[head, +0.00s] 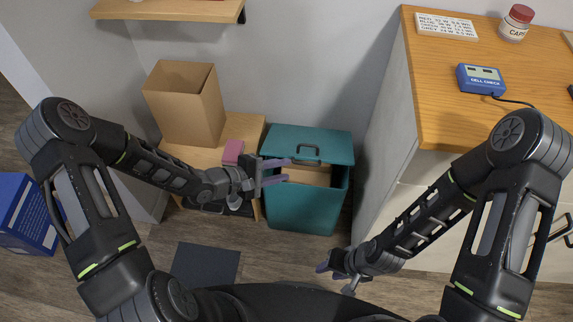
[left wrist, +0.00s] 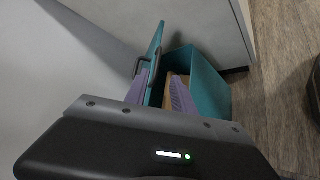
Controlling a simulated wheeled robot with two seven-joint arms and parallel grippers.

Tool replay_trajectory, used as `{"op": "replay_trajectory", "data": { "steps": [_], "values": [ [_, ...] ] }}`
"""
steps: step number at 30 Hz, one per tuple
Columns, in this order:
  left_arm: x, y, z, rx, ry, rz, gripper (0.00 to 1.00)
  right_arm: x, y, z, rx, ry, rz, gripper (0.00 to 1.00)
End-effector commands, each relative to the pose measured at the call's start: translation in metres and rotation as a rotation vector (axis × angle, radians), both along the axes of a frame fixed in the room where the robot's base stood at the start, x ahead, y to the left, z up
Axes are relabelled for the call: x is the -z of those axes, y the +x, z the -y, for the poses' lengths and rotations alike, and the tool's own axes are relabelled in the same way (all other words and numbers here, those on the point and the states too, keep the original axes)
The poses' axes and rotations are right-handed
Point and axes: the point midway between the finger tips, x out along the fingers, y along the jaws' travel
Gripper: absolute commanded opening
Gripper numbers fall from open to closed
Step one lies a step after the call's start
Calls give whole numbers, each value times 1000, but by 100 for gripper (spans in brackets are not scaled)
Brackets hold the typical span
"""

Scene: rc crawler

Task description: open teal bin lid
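The teal bin (head: 300,210) stands on the floor between a low wooden stand and a white cabinet. Its lid (head: 320,142), with a dark handle (head: 308,152), is tilted up at the back, and the bin's inside shows below it. My left gripper (head: 277,171) is open at the bin's left side, near the lid. In the left wrist view the lid (left wrist: 155,62) is raised beside the open bin (left wrist: 206,85), and its edge lies between my spread purple fingers; I cannot tell whether they touch it. My right gripper (head: 336,276) appears open and empty, low in front of the bin.
A cardboard box (head: 186,110) stands on the wooden stand (head: 240,128). The cabinet (head: 440,130) to the right carries a blue cell checker (head: 481,78), a label plate and a red-capped jar (head: 515,24). A blue box (head: 25,215) is at far left. Wall stands close behind.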

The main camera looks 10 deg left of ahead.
Motion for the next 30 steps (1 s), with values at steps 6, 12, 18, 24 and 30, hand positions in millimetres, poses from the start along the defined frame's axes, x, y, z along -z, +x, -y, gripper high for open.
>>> {"op": "replay_trajectory", "data": {
  "steps": [6,12,18,24,30],
  "values": [
    [-3,-4,-3,1,-1,0,30,-4,0,0,0,0,0,36],
    [-3,-3,-3,1,-1,0,30,-4,0,0,0,0,0,36],
    [-3,-3,-3,0,-1,1,30,-8,0,0,0,0,0,36],
    [1,-2,-6,-6,4,-6,22,-6,0,0,0,0,0,36],
    [61,4,-46,-127,97,-140,6,18,2,1,5,-2,3,36]
  ]
}}
